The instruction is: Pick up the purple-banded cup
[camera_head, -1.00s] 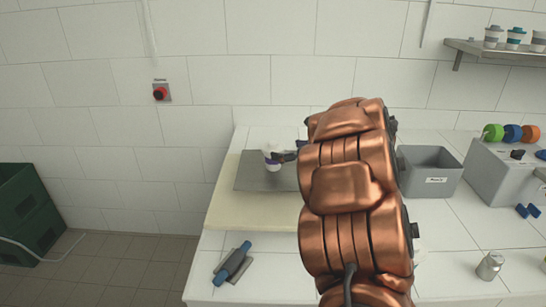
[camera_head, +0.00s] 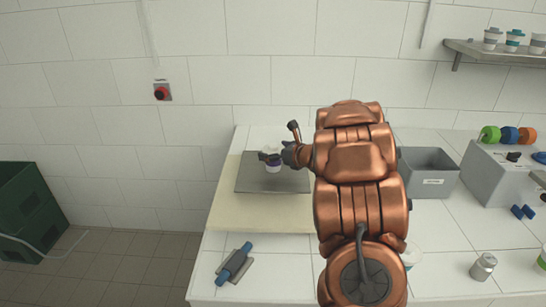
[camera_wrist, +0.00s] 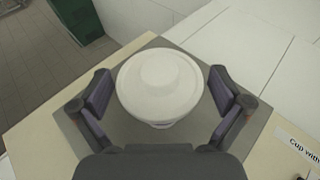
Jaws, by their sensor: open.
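The purple-banded cup (camera_head: 273,168) stands upright on a dark grey plate (camera_head: 250,184) on the counter. My gripper (camera_head: 268,157) is at the cup in the head view. In the wrist view my gripper (camera_wrist: 163,92) is open, with one dark finger on each side of the cup. Gaps show between the lid and both fingers.
The plate lies on a cream board (camera_head: 227,203). A blue-handled tool (camera_head: 234,263) lies in front. A grey bin (camera_head: 429,174) stands to the right, with a grey box (camera_head: 490,175) beyond. A metal can (camera_head: 484,266) is at front right. A wall shelf (camera_head: 480,50) holds cups.

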